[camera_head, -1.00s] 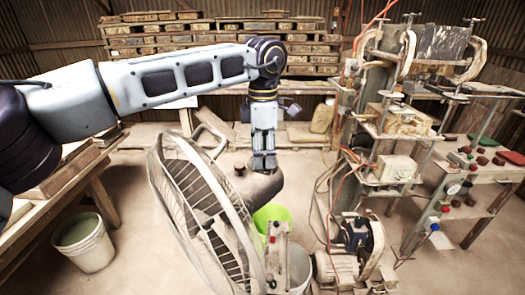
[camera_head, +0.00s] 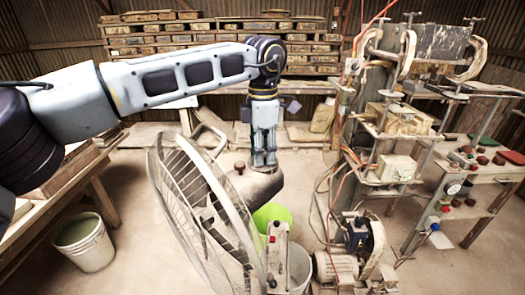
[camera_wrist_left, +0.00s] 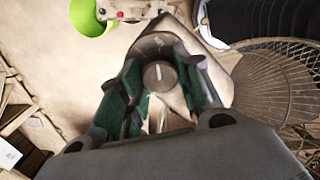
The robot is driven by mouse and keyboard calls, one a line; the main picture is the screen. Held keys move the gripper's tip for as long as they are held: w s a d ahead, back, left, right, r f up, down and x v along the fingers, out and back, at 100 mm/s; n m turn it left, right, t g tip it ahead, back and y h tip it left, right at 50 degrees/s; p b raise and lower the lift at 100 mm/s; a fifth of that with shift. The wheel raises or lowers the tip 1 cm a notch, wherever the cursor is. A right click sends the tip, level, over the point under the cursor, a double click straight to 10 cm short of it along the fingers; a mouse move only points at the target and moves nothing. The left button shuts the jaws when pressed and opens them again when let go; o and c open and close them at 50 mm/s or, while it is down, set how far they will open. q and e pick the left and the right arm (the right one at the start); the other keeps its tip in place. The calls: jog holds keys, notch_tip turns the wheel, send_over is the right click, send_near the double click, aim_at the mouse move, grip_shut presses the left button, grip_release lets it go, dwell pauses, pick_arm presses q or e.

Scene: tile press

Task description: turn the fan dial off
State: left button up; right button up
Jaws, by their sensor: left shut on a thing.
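The fan (camera_head: 205,205) stands in the middle of the head view, its wire cage facing lower left and its grey motor housing (camera_head: 264,186) behind it. My left gripper (camera_head: 264,164) points straight down at the top of the housing. In the left wrist view the fan dial (camera_wrist_left: 159,76) is a round grey knob with a pale pointer line. The left gripper's green-padded fingers (camera_wrist_left: 162,66) are shut on it from both sides. The dial is hidden by the fingers in the head view. My right gripper is not in view.
A dark knob (camera_head: 239,167) sticks up from the housing beside the left gripper. A green bucket (camera_head: 272,215) stands close by. A press machine (camera_head: 395,120) with cables is at right, a wooden table (camera_head: 85,165) and white bucket (camera_head: 84,242) at left.

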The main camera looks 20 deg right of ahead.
pick_arm(q)
jog(key=n, duration=0.4)
jog(key=shift+b, duration=0.35)
jog(key=shift+n+b, duration=0.3)
jog(key=shift+n, duration=1.6)
jog(key=o, duration=1.1)
jog(key=shift+c, duration=0.2)
notch_tip(320, 180, up, 12)
